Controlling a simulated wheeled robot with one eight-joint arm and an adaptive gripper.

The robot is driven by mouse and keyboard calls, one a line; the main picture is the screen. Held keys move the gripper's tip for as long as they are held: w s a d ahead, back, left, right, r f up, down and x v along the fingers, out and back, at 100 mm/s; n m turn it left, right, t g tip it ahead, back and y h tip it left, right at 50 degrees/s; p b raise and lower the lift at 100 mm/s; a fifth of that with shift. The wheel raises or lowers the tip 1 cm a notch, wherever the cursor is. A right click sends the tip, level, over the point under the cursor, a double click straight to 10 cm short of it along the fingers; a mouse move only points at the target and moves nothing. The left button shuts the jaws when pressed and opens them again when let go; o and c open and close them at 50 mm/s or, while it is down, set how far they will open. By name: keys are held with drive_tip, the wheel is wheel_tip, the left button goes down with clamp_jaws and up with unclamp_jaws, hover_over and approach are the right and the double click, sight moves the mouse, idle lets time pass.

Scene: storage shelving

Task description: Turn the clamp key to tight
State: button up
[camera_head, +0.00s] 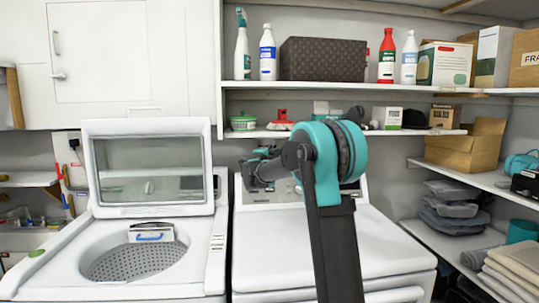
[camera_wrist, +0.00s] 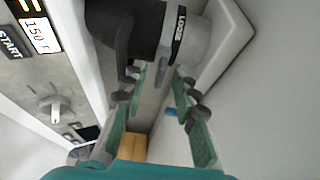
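In the wrist view, a dark cylindrical body with a light grey end part (camera_wrist: 205,42) fills the top middle. A black label (camera_wrist: 180,24) on it appears to read "LOOSE". I cannot tell which part is the clamp key, or its exact angle. My gripper (camera_wrist: 161,76) points at this device, with its two green-padded fingers apart and a gap between them. The fingertips are close below the device; contact is unclear. In the head view my gripper (camera_head: 259,166) is small, in front of the right machine's control panel, and the device cannot be made out clearly.
A control panel (camera_wrist: 45,75) with a START button and a white knob (camera_wrist: 57,112) is at left in the wrist view. In the head view, the left washer (camera_head: 150,165) has its lid raised, the right machine (camera_head: 400,245) has a clear top, and shelves (camera_head: 300,85) hold bottles and boxes.

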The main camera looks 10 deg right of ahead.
drive_tip(key=v, duration=1.1)
drive_tip(key=shift+s, duration=0.3)
drive_tip(key=shift+a, duration=0.1)
